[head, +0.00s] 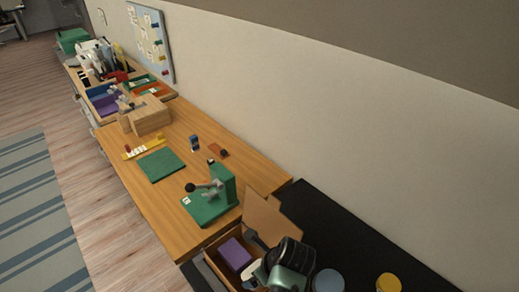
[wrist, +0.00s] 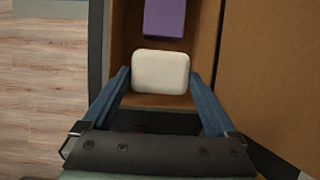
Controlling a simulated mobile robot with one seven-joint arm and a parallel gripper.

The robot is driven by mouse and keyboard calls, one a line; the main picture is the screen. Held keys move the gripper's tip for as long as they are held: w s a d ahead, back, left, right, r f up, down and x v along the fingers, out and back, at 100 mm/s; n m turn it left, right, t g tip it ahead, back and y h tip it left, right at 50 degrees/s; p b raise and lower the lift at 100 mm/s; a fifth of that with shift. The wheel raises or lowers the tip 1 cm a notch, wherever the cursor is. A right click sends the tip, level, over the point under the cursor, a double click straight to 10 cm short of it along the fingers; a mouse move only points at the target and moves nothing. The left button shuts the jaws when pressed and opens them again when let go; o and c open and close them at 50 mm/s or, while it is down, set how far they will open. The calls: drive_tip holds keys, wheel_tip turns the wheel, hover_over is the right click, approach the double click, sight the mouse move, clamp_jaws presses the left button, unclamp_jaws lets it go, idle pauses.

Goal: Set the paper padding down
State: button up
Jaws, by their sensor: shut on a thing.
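The paper padding (wrist: 160,72) is a white, rounded block. In the wrist view my gripper (wrist: 160,80) is shut on it, with one blue finger at each side. The padding is over the open cardboard box (wrist: 122,35); I cannot tell how far it is above the box floor. A purple block (wrist: 166,18) lies in the box just beyond the padding. In the head view the padding (head: 249,271) shows at the near end of the box, beside the purple block (head: 235,254), partly hidden by my arm.
The box's raised flap (wrist: 265,70) stands on the right. On the wooden desk are a green press (head: 215,195), a green mat (head: 160,165) and a wooden box (head: 149,117). A blue-lidded jar (head: 328,281) and a yellow-lidded jar (head: 389,283) stand on the black surface to the right.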

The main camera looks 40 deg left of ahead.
drive_tip(key=shift+f, duration=2.2)
drive_tip(key=o, duration=1)
drive_tip(key=shift+f, duration=0.1)
drive_tip(key=shift+c, duration=0.2)
drive_tip(key=v, duration=1.2)
drive_tip(key=shift+p, duration=0.45)
